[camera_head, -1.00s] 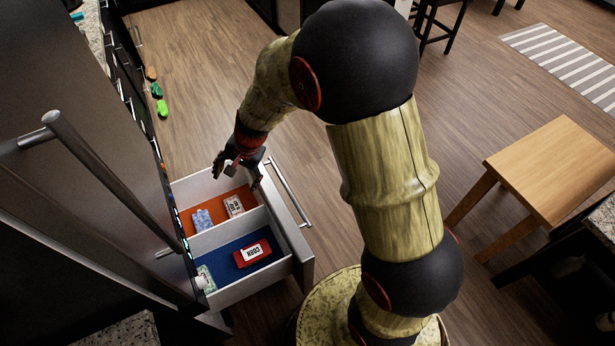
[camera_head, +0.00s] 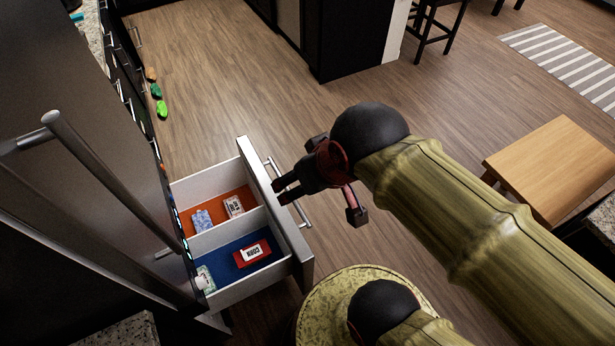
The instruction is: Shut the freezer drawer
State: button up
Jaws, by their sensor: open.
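The freezer drawer (camera_head: 278,210) is pulled out from the bottom of the dark fridge. It is white inside, with a grey front and a metal bar handle (camera_head: 305,212) on its outer side. My gripper (camera_head: 281,192) is open and empty at the outer side of the drawer front, over the handle. Its fingertips point left toward the front panel. I cannot tell whether they touch it. The gripper hides part of the handle.
A divider splits the drawer into an orange-floored and a blue-floored compartment. A wooden table (camera_head: 555,170) stands right.

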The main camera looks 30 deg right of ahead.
aim_at(245, 176)
jog(key=k+l+u, duration=0.2)
jog(key=l, duration=0.2)
jog(key=l+u, duration=0.15)
jog(key=l, duration=0.3)
jog(key=k+l+u, duration=0.2)
jog(key=l, duration=0.2)
jog(key=l+u, duration=0.2)
jog(key=l, duration=0.2)
jog(key=k+l+u, duration=0.2)
jog(key=i+l+u, duration=0.2)
jog(key=i+l, duration=0.3)
jog(key=l, duration=0.05)
